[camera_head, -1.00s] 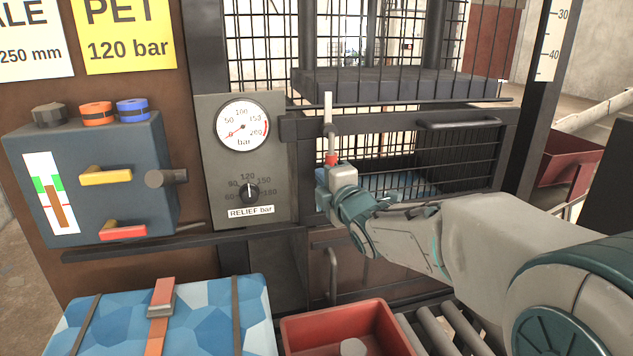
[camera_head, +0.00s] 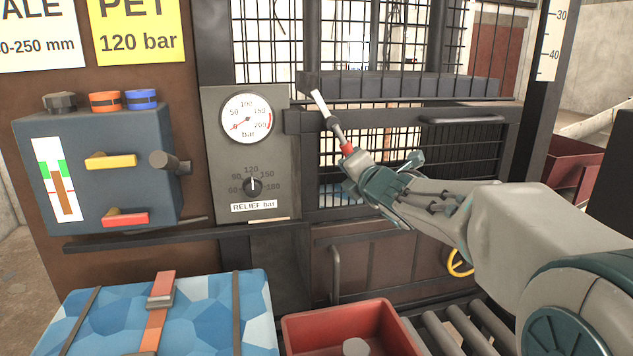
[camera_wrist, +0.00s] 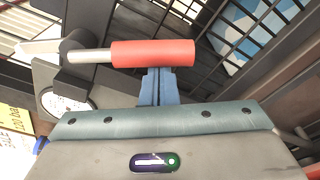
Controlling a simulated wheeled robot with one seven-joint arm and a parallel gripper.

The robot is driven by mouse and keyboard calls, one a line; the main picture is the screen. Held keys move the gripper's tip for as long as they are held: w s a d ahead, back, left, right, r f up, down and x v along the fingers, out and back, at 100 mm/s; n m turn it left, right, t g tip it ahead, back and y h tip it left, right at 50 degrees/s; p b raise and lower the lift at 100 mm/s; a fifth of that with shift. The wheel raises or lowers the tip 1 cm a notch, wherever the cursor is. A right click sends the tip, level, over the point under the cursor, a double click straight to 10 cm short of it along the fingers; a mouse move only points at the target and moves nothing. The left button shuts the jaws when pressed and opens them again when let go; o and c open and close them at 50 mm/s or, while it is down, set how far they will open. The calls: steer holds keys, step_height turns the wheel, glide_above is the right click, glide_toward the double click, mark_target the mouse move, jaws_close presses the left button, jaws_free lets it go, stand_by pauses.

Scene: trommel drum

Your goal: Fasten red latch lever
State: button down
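The latch lever has a red grip (camera_head: 347,149), a grey shaft and a pale upper end (camera_head: 319,98). It sits at the upper left corner of the press door frame, tilted, with the red grip low and to the right. In the wrist view the red grip (camera_wrist: 153,53) lies across the picture just beyond my fingertips. My gripper (camera_wrist: 158,73) has its two blue fingers together, pointing at the middle of the grip. They seem to touch it rather than wrap around it. In the head view my gripper (camera_head: 350,165) is just below the grip.
The gauge panel (camera_head: 216,160) stands left of the lever, with a blue-grey control box (camera_head: 95,140) farther left. The barred door (camera_head: 470,160) is behind my arm. A red bin (camera_head: 300,325) and a blue patterned bale (camera_head: 205,310) are below.

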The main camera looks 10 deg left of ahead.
steer(key=shift+w+d+r+n+h+p, duration=0.1)
steer(key=shift+w+d+r+n+h, duration=0.3)
steer(key=shift+d+r+n, duration=0.8)
steer(key=shift+w+d+r+n+h+p, duration=0.1)
steer(key=shift+w+d+r+n+h, duration=0.35)
steer(key=shift+n, duration=1.3)
steer(key=shift+w+d+r+n+h+p, duration=0.15)
steer(key=shift+w+d+r+n, duration=0.15)
steer(key=shift+d+r+n, duration=0.95)
steer(key=shift+a+f, duration=0.2)
steer(key=shift+f, duration=0.1)
step_height(320, 180, down, 5)
steer(key=a+b, duration=0.1)
steer(key=b, duration=0.4)
steer(key=r+p+v, duration=0.1)
steer(key=v, duration=0.8)
steer(key=shift+s+d, duration=0.2)
steer(key=shift+d, duration=0.1)
steer(key=shift+r, duration=0.1)
